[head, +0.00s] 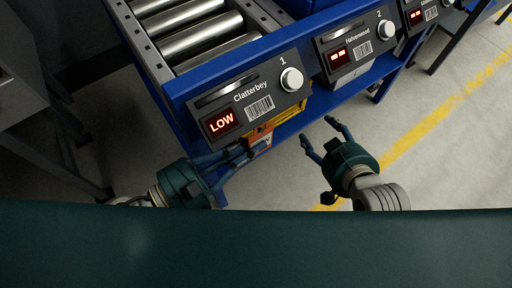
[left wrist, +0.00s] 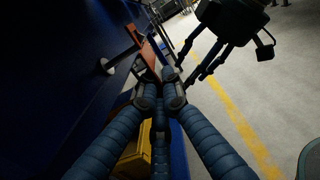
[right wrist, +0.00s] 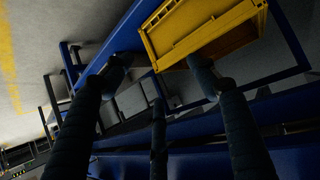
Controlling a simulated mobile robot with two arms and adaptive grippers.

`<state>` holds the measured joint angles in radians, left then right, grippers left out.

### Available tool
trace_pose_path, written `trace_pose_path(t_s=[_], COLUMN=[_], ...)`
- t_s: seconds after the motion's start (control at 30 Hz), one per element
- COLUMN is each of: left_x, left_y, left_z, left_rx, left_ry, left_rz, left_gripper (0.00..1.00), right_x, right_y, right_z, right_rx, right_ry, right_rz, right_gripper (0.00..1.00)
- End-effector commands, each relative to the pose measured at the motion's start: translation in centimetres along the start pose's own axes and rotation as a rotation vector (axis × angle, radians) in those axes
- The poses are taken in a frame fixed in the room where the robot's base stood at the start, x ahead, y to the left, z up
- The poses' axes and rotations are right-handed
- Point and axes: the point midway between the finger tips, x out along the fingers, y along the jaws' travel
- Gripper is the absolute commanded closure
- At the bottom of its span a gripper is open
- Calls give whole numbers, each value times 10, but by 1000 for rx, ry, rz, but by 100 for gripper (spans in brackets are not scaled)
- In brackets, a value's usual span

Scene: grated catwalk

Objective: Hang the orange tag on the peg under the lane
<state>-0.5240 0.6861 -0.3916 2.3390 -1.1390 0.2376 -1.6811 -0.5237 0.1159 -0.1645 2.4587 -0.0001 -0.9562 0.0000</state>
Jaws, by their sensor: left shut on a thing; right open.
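The orange tag (head: 261,143) is below the front of lane 1, the one labelled Clatterbey with a LOW display (head: 221,122). My left gripper (head: 242,154) is shut on the tag. In the left wrist view the tag (left wrist: 148,57) stands up from between the fingertips (left wrist: 160,84). A peg (left wrist: 119,56) with a round base sticks out from the dark blue panel just left of the tag there. I cannot tell whether tag and peg touch. My right gripper (head: 318,131) is open and empty, right of the tag and apart from it.
A yellow crate (right wrist: 200,30) is under the lane, close to my right fingers in the right wrist view. Lane 2, labelled Halvorwood (head: 357,47), is to the right. Grey floor (head: 440,125) with a yellow stripe is clear at the right.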

Motion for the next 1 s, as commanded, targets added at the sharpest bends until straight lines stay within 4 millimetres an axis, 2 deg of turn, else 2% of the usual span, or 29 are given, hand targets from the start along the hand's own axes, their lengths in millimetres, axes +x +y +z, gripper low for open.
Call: trace_pose_path(t_s=[0.17,1.0], left_x=[0,0], left_y=[13,23], left_z=[0,-8], left_rx=[3,2], left_ry=[-1,-2], left_rz=[4,3], left_gripper=[100,100], right_x=[2,2], right_y=[-2,-7], right_z=[-7,-62], right_rx=[0,0], right_ry=[31,245], right_rz=[-3,-14], right_gripper=[41,41])
